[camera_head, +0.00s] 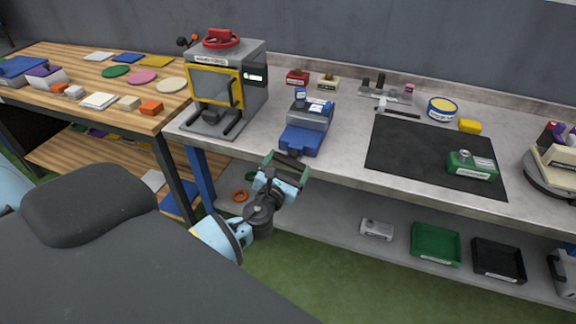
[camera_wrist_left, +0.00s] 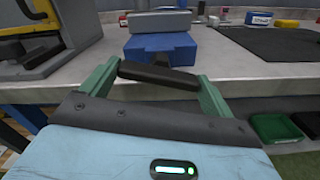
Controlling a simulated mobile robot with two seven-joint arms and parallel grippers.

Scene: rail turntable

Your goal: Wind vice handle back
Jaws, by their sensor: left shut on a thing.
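The blue vice (camera_head: 302,137) stands at the front edge of the grey bench, with a greyish upper part. It also shows in the left wrist view (camera_wrist_left: 160,45), straight ahead of the gripper. My left gripper (camera_head: 288,168) is in front of the vice, just off the bench edge. Its green fingers are shut on the ends of the dark vice handle (camera_wrist_left: 158,76), a short bar that tilts slightly down to the right in the wrist view. The screw behind the handle is hidden. My right gripper is not in view.
A grey press machine (camera_head: 227,80) with a yellow-framed window stands left of the vice. A black mat (camera_head: 410,158) with a green block-like device (camera_head: 472,166) lies to the right. A lower shelf (camera_head: 330,225) holds green (camera_head: 435,244) and black trays (camera_head: 498,260).

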